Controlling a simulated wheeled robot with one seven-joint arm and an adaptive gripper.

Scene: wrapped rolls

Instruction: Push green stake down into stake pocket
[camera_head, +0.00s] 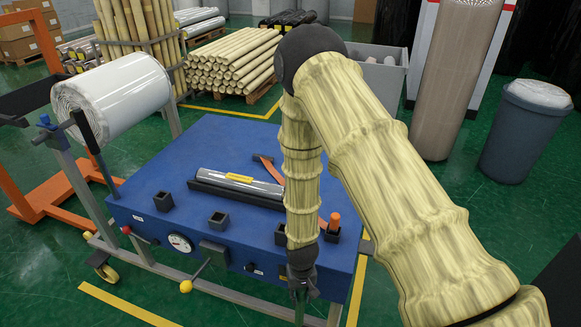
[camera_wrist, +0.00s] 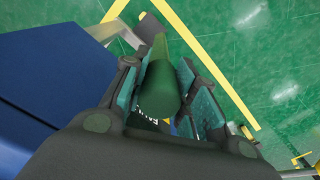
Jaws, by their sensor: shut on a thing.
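My gripper (camera_head: 302,282) points down at the front edge of the blue table (camera_head: 160,240), toward its right end. In the wrist view my gripper (camera_wrist: 170,85) is shut on the green stake (camera_wrist: 165,85), a dark green rod between the finger pads. Green floor shows beyond the rod, and the table's blue edge lies to the left. Black square stake pockets stand on the table: one at left (camera_head: 163,200), one in the middle (camera_head: 219,220), and one near my arm (camera_head: 282,232).
A wrapped roll (camera_head: 240,182) lies in a black cradle on the table, with an orange-handled tool (camera_head: 268,166) behind it. A big white roll (camera_head: 120,95) hangs at the left.

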